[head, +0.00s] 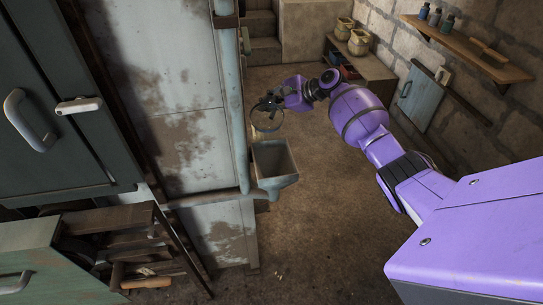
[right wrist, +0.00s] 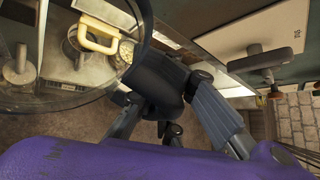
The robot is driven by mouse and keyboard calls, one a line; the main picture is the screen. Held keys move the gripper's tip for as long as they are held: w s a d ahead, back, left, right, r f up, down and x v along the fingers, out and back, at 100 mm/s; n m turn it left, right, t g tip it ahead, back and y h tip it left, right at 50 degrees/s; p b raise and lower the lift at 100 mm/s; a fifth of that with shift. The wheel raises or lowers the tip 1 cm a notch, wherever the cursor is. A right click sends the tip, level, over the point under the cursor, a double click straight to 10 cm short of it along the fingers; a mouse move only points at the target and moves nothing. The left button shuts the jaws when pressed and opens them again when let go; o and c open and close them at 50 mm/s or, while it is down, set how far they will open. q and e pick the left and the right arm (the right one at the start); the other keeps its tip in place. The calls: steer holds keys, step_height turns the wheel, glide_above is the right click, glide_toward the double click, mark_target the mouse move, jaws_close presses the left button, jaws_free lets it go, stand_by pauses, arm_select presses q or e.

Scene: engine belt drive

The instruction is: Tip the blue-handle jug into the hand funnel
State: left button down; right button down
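My right gripper (head: 277,99) is at the end of the purple arm, in the middle of the head view. It appears shut on the handle of a clear, round jug (head: 266,120), held in the air above the hand funnel. The funnel (head: 274,178) is a grey-blue, square-mouthed hopper beside a vertical pipe. In the right wrist view, the clear curved wall of the jug (right wrist: 146,22) fills the upper left, and a dark handle-like block (right wrist: 158,72) sits between the gripper's fingers. The handle's blue colour is hard to make out. My left gripper is not in view.
The pipe (head: 232,90) and a stained pale panel (head: 180,80) stand left of the funnel. A wall shelf (head: 470,48) with small bottles is at upper right. A low bench (head: 365,68) holds two pots. The floor right of the funnel is clear.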

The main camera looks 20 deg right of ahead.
mark_target(265, 117)
steer(key=f+b, duration=0.1)
steer(key=f, duration=0.1)
steer(key=w+f+g, duration=0.1)
steer(key=f, duration=0.1)
steer(key=f+m+g+b, duration=0.1)
steer(key=f, duration=0.1)
steer(key=shift+w+d+f+b, duration=0.1)
steer(key=shift+w+f+b, duration=0.05)
steer(key=shift+w+b, duration=0.2)
stand_by(0.3)
